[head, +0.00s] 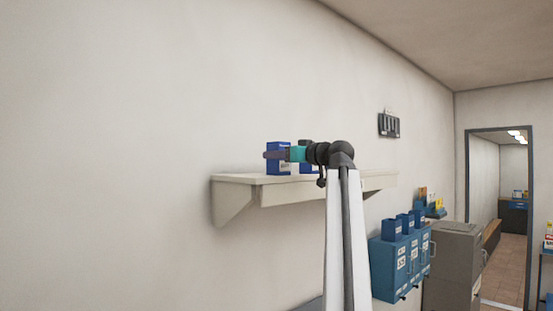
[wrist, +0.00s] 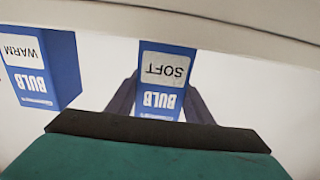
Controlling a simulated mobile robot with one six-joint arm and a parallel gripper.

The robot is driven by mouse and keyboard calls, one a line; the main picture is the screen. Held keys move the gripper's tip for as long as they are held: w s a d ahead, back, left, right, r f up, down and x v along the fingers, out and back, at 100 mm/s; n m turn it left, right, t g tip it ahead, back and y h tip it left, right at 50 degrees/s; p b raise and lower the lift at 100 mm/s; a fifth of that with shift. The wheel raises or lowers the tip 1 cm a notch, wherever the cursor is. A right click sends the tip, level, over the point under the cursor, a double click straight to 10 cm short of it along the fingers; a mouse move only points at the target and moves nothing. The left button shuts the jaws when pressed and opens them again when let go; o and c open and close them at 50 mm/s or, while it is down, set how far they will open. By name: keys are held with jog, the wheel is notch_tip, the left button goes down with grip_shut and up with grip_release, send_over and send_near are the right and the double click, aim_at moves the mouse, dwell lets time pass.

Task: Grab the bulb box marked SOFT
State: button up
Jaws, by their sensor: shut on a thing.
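The blue bulb box marked SOFT (wrist: 165,68) is in the middle of the wrist view, where its lettering shows upside down. My gripper (wrist: 160,102) is shut on it, with one dark finger on each side. In the head view this box (head: 279,169) is at the left part of the wall shelf (head: 300,190), with my gripper (head: 276,155) across it. Its base is at the shelf top; I cannot tell whether it touches. A second blue bulb box, marked WARM (wrist: 42,65), stands apart at the left of the wrist view.
Another blue box (head: 306,169) shows on the shelf behind my wrist in the head view. Blue mailboxes (head: 388,268) and a grey cabinet (head: 455,255) stand lower right. A dark rack (head: 389,125) hangs on the wall. A doorway (head: 500,210) is at far right.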

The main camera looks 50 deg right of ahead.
aim_at(279, 145)
jog(key=shift+r, duration=0.15)
jog(key=shift+r+b, duration=0.95)
jog(key=shift+r, duration=0.6)
jog(key=s+r, duration=0.1)
jog(key=s, duration=1.5)
jog(key=shift+a+r, duration=0.3)
jog(key=shift+a, duration=0.15)
